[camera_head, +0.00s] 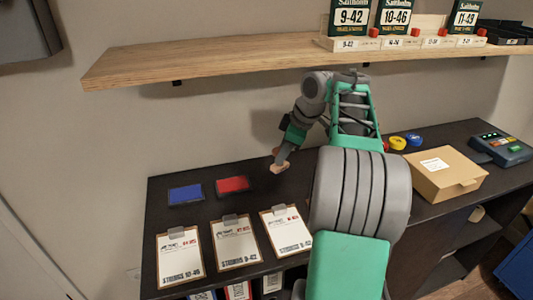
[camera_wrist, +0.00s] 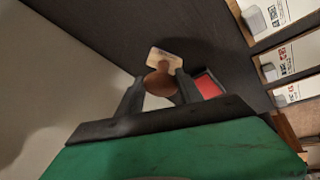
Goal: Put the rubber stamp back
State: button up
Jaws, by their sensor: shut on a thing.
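The rubber stamp (camera_wrist: 160,82) has a round wooden knob and a pale rectangular block with a small label. My gripper (camera_wrist: 161,90) is shut on the knob, one finger on each side, and the block sticks out past the fingertips. In the head view the stamp (camera_head: 279,167) hangs at the end of my gripper (camera_head: 278,158), over the back of the dark desk. It is right of the red ink pad (camera_head: 233,184); the blue ink pad (camera_head: 185,194) lies further left. I cannot tell the gap between stamp and desk.
Clipboards (camera_head: 180,254) with printed sheets lie along the front of the desk (camera_head: 160,215). A cardboard box (camera_head: 447,175), tape rolls (camera_head: 398,142) and a card terminal (camera_head: 500,149) stand right. A wooden shelf (camera_head: 220,62) with string packs (camera_head: 350,18) hangs above.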

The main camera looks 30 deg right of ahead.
jog(key=shift+w+a, duration=0.1)
jog(key=shift+w, duration=0.3)
notch_tip(320, 180, down, 4)
jog(key=b, duration=0.3)
jog(key=shift+r+b, duration=0.1)
jog(key=shift+b, duration=0.3)
jog(key=shift+a+r, duration=0.1)
jog(key=shift+r, duration=0.1)
jog(key=shift+f, duration=0.2)
jog(key=o, duration=1.3)
jog(key=shift+r, duration=0.1)
jog(key=p+v, duration=0.1)
jog(key=v, duration=0.1)
jog(key=p+v, duration=0.1)
jog(key=v, duration=0.1)
jog(key=p+v, duration=0.1)
jog(key=v, duration=0.1)
jog(key=shift+w+r, duration=0.2)
jog(key=s+d, duration=0.1)
jog(key=s, duration=0.2)
jog(key=s+d, duration=0.1)
jog(key=s, duration=0.3)
jog(key=s+d+f, duration=0.1)
jog(key=s, duration=0.3)
jog(key=shift+s+d+b, duration=0.15)
jog(key=shift+s+b, duration=0.1)
jog(key=shift+b, duration=0.15)
